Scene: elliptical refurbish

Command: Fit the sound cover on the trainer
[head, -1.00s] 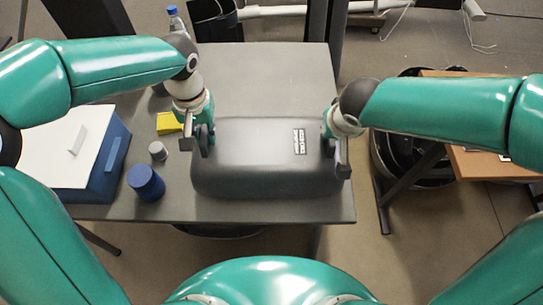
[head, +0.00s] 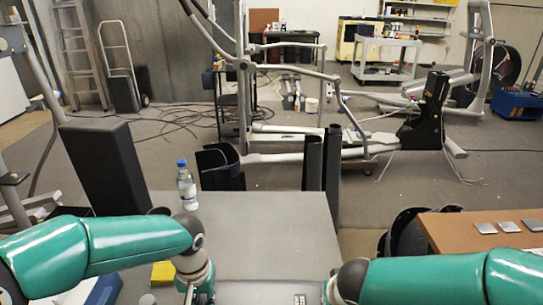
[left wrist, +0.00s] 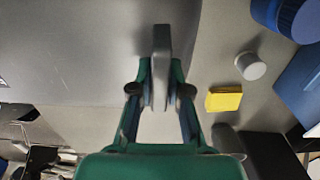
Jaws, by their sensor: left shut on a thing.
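The sound cover (head: 262,292) is a dark grey moulded shell on the table, cut off by the bottom edge of the head view; a label shows on it. In the left wrist view its grey surface (left wrist: 75,50) fills the left side. My left gripper (left wrist: 160,92) is shut on a flat grey handle (left wrist: 161,45) at the cover's left end. My right gripper (head: 327,292) is at the cover's right end; its fingers are hidden or cut off. The trainer (head: 340,145), a grey elliptical frame with a black upright housing, stands on the floor beyond the table.
Black curved panels (head: 322,170) stand between table and trainer. A brown table (head: 470,232) is at right. Cables (head: 170,122) lie on the floor. A white cart (head: 385,60) stands behind.

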